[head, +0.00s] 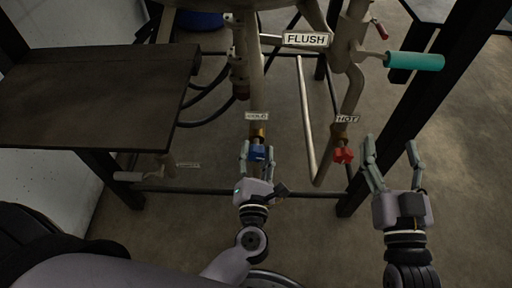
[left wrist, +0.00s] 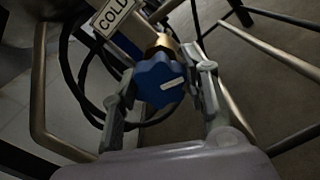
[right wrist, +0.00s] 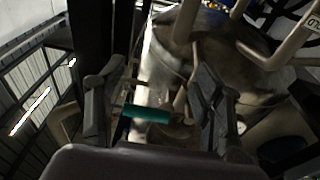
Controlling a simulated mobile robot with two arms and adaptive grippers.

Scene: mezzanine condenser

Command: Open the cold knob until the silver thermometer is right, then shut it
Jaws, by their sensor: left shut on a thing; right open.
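The blue cold knob (head: 258,152) sits on a brass fitting below the COLD label (head: 257,116). My left gripper (head: 258,155) has its fingers on either side of it and is shut on it. In the left wrist view the blue knob (left wrist: 160,80) with a pale mark lies between the fingertips, and its COLD label (left wrist: 112,15) shows above. My right gripper (head: 391,150) is open and empty, to the right of the red hot knob (head: 343,155). I cannot make out the silver thermometer in any view.
A HOT label (head: 347,119) hangs above the red knob. A FLUSH label (head: 306,39) and a teal handle (head: 414,61) are higher up. A dark table (head: 95,95) stands at left, and a dark frame post (head: 420,100) rises near my right gripper.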

